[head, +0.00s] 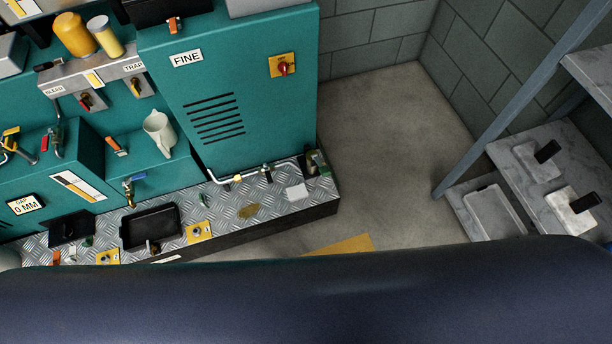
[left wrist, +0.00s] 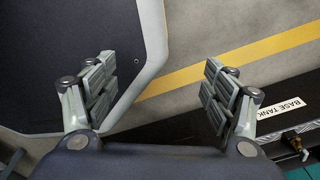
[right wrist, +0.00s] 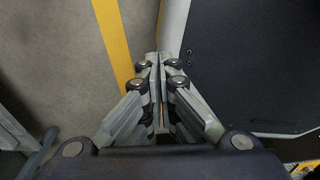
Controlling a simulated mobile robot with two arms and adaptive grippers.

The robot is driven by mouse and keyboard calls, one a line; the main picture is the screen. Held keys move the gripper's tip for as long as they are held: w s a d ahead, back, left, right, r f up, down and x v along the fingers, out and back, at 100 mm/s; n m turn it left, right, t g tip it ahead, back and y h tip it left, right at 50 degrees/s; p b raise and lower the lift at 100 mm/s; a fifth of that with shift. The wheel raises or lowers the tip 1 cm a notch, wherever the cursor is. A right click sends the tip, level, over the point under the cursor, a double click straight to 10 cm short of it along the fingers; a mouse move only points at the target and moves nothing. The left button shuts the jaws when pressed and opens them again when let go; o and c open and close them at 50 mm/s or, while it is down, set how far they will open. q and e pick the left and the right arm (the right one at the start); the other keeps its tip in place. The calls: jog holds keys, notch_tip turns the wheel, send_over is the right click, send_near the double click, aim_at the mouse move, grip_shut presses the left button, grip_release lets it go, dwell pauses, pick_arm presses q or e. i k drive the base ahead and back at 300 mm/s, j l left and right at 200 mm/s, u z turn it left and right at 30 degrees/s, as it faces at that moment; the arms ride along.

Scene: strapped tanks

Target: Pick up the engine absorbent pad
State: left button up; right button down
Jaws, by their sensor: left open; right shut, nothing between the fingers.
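A small white square pad (head: 297,191) lies flat on the diamond-plate ledge (head: 272,204) in the head view, near the ledge's right end. It looks like the absorbent pad, but no label shows on it. Neither gripper shows in the head view. My left gripper (left wrist: 160,72) is open and empty in the left wrist view, above the floor by the dark ledge side marked BASE TANK (left wrist: 282,107). My right gripper (right wrist: 158,62) is shut with nothing between its fingers in the right wrist view, above the floor. The pad shows in neither wrist view.
A teal cabinet marked FINE (head: 232,90) rises behind the ledge. A pipe with fittings (head: 236,179) runs just behind the pad. A brownish patch (head: 249,211) and a black tray (head: 151,227) lie left of it. A shelf rack (head: 520,165) stands at right, with clear floor (head: 385,165) between.

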aim_at(300, 193)
jog(key=k+l, duration=0.25)
jog(key=k, duration=0.2)
jog(key=k+l, duration=0.25)
jog(key=k, duration=0.15)
jog(key=k+l, duration=0.2)
jog(key=k, duration=0.25)
